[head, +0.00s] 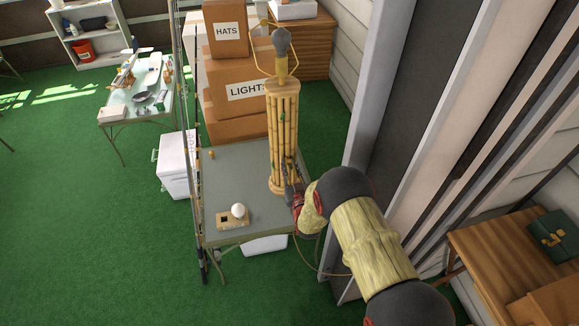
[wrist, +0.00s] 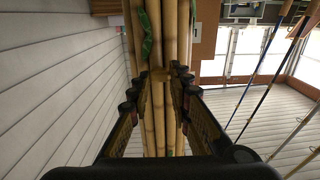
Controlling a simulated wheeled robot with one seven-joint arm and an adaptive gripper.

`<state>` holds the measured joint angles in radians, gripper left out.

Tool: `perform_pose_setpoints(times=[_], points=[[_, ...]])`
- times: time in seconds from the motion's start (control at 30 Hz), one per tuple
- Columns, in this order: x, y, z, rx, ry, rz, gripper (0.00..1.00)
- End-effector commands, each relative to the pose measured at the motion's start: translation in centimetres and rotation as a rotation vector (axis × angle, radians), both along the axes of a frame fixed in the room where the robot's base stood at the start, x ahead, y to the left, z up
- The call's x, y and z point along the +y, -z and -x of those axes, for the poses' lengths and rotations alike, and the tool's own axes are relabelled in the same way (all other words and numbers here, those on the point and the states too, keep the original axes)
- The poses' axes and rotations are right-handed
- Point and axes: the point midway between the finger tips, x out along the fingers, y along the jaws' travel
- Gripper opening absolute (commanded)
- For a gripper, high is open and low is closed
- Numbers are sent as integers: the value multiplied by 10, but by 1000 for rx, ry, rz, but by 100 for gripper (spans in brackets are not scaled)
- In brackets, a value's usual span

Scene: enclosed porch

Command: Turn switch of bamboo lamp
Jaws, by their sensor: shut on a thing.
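The bamboo lamp (head: 283,125) stands upright on a grey-green table, with a bare grey bulb (head: 282,42) and a wire frame at its top. My gripper (head: 289,178) is at the lower right side of the lamp body. In the wrist view, bamboo poles (wrist: 158,25) run up the middle, with a green leaf-like mark (wrist: 148,40).
The table (head: 238,165) also holds a small wooden tray (head: 229,222) with a white ball (head: 238,211). Cardboard boxes (head: 232,75) stack behind the lamp. Fishing rods (head: 197,130) stand along the table's left edge. A siding wall and door frame (head: 376,90) are close on the right.

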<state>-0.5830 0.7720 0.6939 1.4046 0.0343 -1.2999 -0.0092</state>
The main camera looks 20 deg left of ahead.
Motion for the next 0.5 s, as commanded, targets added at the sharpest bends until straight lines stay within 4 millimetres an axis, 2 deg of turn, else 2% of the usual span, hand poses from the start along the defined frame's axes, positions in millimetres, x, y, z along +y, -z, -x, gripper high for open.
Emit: perform_pose_setpoints(times=[0.17, 0.5], points=[[0, 0, 0, 0, 0, 0, 0], [0, 0, 0, -9, 0, 15, 0]])
